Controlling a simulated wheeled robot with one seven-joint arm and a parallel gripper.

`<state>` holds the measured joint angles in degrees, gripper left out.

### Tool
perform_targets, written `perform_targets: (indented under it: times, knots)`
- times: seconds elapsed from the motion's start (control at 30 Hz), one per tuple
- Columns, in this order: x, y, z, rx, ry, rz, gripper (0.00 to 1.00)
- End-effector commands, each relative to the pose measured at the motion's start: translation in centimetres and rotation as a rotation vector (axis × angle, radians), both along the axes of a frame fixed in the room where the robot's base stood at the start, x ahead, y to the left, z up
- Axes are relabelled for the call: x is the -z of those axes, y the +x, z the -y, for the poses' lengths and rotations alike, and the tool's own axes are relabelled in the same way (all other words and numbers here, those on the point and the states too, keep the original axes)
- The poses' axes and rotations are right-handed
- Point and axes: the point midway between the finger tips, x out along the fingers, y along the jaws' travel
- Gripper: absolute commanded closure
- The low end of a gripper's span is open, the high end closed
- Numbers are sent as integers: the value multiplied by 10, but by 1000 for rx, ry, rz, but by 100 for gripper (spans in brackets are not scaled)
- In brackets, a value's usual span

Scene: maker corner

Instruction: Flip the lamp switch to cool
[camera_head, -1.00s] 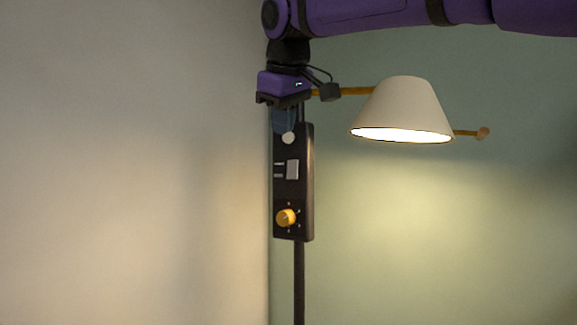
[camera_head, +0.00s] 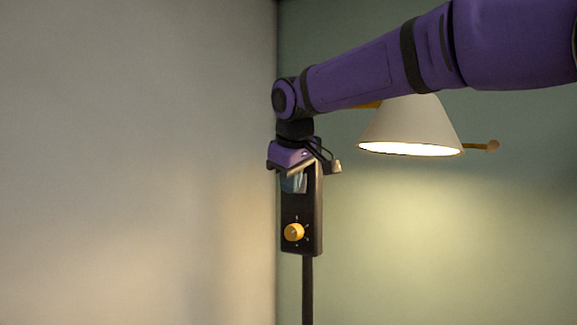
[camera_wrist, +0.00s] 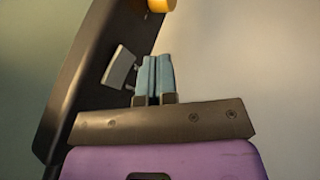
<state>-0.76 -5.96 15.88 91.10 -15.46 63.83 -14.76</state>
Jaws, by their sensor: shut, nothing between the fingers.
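The lamp (camera_head: 410,127) has a cream shade and is lit. Its black control panel (camera_head: 302,212) hangs on a dark pole and carries a yellow knob (camera_head: 294,232). My gripper (camera_head: 295,187) is in front of the panel's upper part, pointing down, and hides the switch in the head view. In the wrist view the light grey switch (camera_wrist: 120,67) sits on the panel (camera_wrist: 85,85), just left of my shut, empty blue fingertips (camera_wrist: 156,60). I cannot tell whether they touch it.
My arm crosses in front of the lamp's top. The yellow knob also shows at the top of the wrist view (camera_wrist: 161,5). A pale wall (camera_head: 130,160) stands left of the panel, with a green wall (camera_head: 430,240) behind. The space below the shade is clear.

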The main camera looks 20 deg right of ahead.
Motion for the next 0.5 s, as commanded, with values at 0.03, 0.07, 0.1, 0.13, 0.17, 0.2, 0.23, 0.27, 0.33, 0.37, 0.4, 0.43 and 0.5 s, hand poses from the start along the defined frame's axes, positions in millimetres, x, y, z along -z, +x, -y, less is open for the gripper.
perform_targets:
  times: [0.03, 0.07, 0.1, 0.13, 0.17, 0.2, 0.23, 0.27, 0.33, 0.37, 0.4, 0.43, 0.5]
  knots:
    - [1, 5, 6, 2, 1, -1, 100]
    - [1, 7, 9, 3, 1, -1, 100]
    - [2, 10, 12, 3, 1, 0, 100]
    - [2, 12, 14, 2, 0, 0, 100]
    - [2, 13, 16, 2, 0, 1, 100]
    - [2, 15, 18, 2, 0, 1, 100]
    - [2, 16, 19, 1, 0, 1, 100]
    - [2, 16, 20, 1, 0, 1, 100]
    - [2, 17, 21, 1, 0, 1, 100]
    - [2, 18, 21, 1, 0, 1, 100]
    - [2, 18, 21, 1, 0, 1, 100]
    - [2, 18, 21, 1, 0, 1, 100]
    - [2, 18, 21, 0, 0, 1, 100]
